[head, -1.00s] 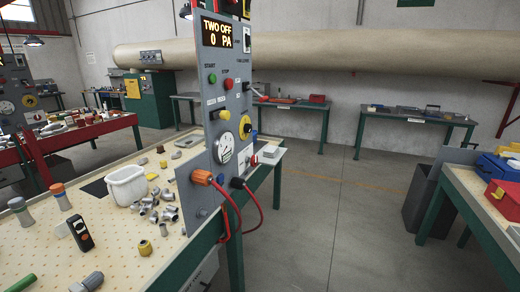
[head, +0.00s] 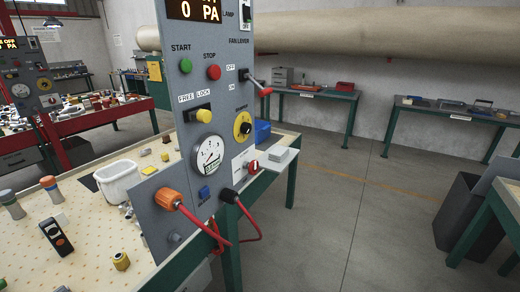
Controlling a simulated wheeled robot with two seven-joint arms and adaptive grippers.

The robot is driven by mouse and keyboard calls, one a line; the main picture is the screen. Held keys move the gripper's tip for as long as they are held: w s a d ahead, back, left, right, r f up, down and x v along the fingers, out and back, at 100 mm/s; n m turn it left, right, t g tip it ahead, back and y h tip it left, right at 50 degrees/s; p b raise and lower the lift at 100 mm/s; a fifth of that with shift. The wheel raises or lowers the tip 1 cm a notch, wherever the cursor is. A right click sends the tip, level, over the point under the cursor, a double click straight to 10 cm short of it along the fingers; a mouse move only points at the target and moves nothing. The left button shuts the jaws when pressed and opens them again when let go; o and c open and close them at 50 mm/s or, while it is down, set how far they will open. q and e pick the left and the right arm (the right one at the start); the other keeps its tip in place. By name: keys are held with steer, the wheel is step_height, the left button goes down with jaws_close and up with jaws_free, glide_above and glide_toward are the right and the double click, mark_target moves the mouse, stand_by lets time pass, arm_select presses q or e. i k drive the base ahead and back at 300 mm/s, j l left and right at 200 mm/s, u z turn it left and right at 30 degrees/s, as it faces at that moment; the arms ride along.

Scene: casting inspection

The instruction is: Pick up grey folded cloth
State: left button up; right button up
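A flat light-grey item (head: 283,154) lies near the end of the bench, just right of the grey control panel (head: 210,120). It may be the grey folded cloth, but it is too small to tell for sure. Neither of my grippers shows in the head view.
The panel stands upright on the pegboard bench (head: 50,240), with red cables looping off its front edge. A dark bin (head: 468,215) stands right; the floor (head: 340,220) between is clear.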

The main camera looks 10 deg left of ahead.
mark_target(278, 154)
steer(key=i+l+u, duration=0.3)
steer(key=u, duration=0.15)
steer(key=i+l+u, duration=0.25)
steer(key=u, duration=0.2)
steer(key=i+l+u, duration=0.2)
steer(key=l, duration=0.15)
steer(key=l+u, duration=0.15)
steer(key=l, duration=0.2)
steer(key=i+l+u, duration=0.2)
steer(key=l, duration=0.2)
steer(key=k+j, duration=0.05)
